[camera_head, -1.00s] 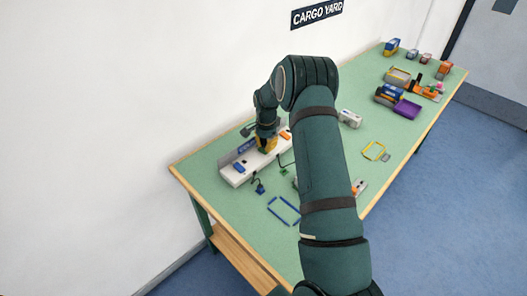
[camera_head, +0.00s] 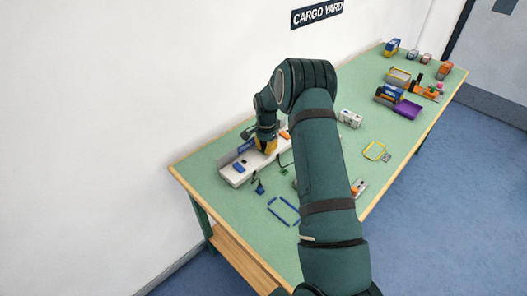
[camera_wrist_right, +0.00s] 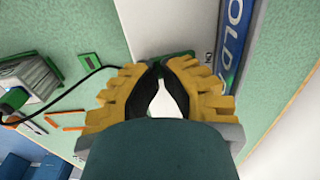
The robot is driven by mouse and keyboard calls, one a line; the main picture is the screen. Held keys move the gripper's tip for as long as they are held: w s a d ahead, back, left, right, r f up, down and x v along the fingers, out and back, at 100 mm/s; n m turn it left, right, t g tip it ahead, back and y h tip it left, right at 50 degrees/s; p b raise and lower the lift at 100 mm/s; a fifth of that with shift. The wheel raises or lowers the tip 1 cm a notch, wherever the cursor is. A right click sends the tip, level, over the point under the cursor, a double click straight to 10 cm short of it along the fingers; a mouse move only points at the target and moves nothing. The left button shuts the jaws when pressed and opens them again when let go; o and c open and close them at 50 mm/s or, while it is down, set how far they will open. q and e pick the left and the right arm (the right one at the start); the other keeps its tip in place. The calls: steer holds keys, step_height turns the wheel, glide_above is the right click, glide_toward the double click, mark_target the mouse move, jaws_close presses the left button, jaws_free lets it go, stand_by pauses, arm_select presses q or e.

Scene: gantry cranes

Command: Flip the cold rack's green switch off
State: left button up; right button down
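The white rack (camera_head: 232,178) lies along the wall side of the green table. In the right wrist view its white top (camera_wrist_right: 170,22) and blue "COLD" label (camera_wrist_right: 232,40) show. My right gripper (camera_head: 266,151) reaches down over the rack's middle. In the right wrist view the yellow-padded fingers (camera_wrist_right: 161,68) have their tips together, with nothing seen between them. A green part, apparently the green switch (camera_wrist_right: 180,54), shows just beyond the tips and is partly hidden by them; I cannot tell its position or whether the tips touch it. My left gripper is not in view.
A blue switch (camera_head: 239,167) and an orange one (camera_head: 285,134) sit on the rack to either side of the gripper. A blue frame (camera_head: 284,211) and a white container (camera_head: 350,118) are on the table.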

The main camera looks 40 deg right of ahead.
steer(key=shift+f, duration=0.45)
stand_by(0.3)
steer(key=shift+r+p, duration=0.3)
steer(key=shift+r, duration=0.5)
steer(key=shift+r+p, duration=1.65)
steer(key=shift+r, duration=1.1)
